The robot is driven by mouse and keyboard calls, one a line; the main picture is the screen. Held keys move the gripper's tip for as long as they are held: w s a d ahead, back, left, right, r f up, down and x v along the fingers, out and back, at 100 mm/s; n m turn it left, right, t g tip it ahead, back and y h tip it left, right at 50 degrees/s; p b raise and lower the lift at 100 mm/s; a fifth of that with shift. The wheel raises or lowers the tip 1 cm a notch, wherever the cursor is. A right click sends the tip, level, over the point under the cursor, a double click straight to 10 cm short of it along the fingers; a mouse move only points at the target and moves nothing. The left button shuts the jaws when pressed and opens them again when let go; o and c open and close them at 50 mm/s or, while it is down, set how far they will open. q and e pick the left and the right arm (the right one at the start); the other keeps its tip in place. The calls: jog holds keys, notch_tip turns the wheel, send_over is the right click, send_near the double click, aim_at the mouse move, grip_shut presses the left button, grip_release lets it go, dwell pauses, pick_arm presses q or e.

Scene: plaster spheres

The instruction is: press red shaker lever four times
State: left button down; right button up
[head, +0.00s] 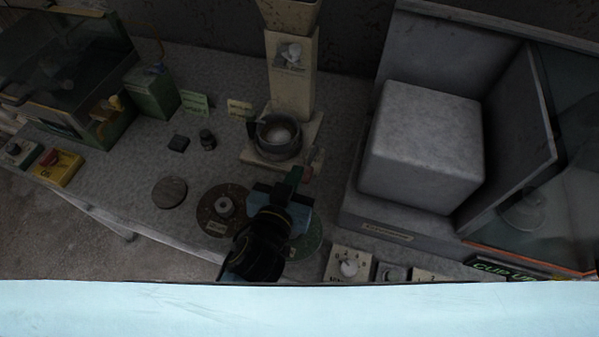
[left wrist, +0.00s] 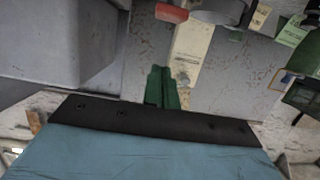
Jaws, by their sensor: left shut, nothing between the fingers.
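The shaker is a tall beige stand (head: 291,85) at the back middle of the bench, with a grey bowl (head: 279,136) at its foot. Its red lever (head: 307,170) sticks out low at the stand's front right. The lever's red end also shows at the top of the left wrist view (left wrist: 172,13). My left gripper (head: 295,175) has green fingers, shut and empty, just in front of and left of the lever. In the left wrist view the fingers (left wrist: 161,82) are below the red end, with a visible gap in the picture. My right gripper is not in view.
A large grey block (head: 424,145) in an open grey housing stands to the right. A brown disc (head: 222,210) lies left of my gripper. A yellow box with a red button (head: 57,167) is far left. Knobbed boxes (head: 348,265) line the front right. The bench's left middle is mostly free.

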pick_arm(q)
jog(key=x, duration=0.3)
jog(key=shift+w+d, duration=0.1)
jog(key=shift+w, duration=0.2)
jog(key=shift+s+f+b, duration=0.15)
jog(key=shift+f+b, duration=0.3)
jog(key=shift+f, duration=1.65)
